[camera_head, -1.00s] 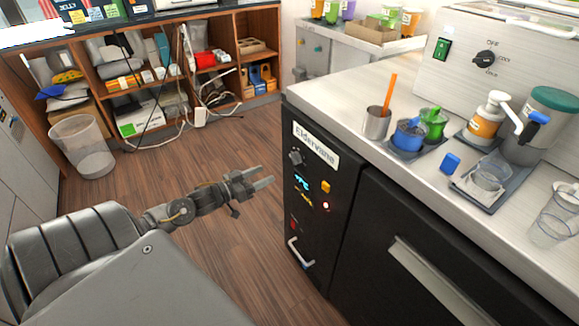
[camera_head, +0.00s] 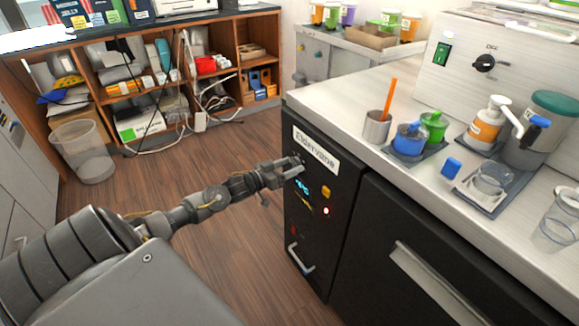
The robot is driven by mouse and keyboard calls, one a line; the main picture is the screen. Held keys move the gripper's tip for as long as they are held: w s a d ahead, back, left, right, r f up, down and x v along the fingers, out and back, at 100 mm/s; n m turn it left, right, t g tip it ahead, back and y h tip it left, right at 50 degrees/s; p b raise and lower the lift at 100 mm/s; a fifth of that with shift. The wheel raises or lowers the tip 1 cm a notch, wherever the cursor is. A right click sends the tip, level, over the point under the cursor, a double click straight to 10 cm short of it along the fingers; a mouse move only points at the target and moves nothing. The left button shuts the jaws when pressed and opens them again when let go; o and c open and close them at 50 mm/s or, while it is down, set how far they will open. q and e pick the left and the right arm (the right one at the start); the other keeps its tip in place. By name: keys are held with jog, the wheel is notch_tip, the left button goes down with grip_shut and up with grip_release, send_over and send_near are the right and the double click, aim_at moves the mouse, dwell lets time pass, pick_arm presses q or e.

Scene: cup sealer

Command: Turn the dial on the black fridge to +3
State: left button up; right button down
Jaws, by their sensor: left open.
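The black fridge (camera_head: 335,215) stands under the counter and carries an "Eldervane" label. Its dial (camera_head: 301,158) sits just below the label, near the panel's left edge, and is mostly hidden by my gripper. A blue lit display (camera_head: 302,187) shows below the dial; I cannot read its figures clearly. My left gripper (camera_head: 292,168) is open, with its fingertips at the dial. I cannot tell whether the fingers touch the dial or are around it. My right gripper is not in view.
The counter (camera_head: 345,107) above holds cups and bottles. A waste bin (camera_head: 83,152) stands at left; the floor between is clear.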

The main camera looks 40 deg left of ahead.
pick_arm(q)
jog(key=shift+w, duration=0.15)
jog(key=shift+c, duration=0.3)
jog(key=c, duration=0.9)
jog(key=shift+c, duration=0.2)
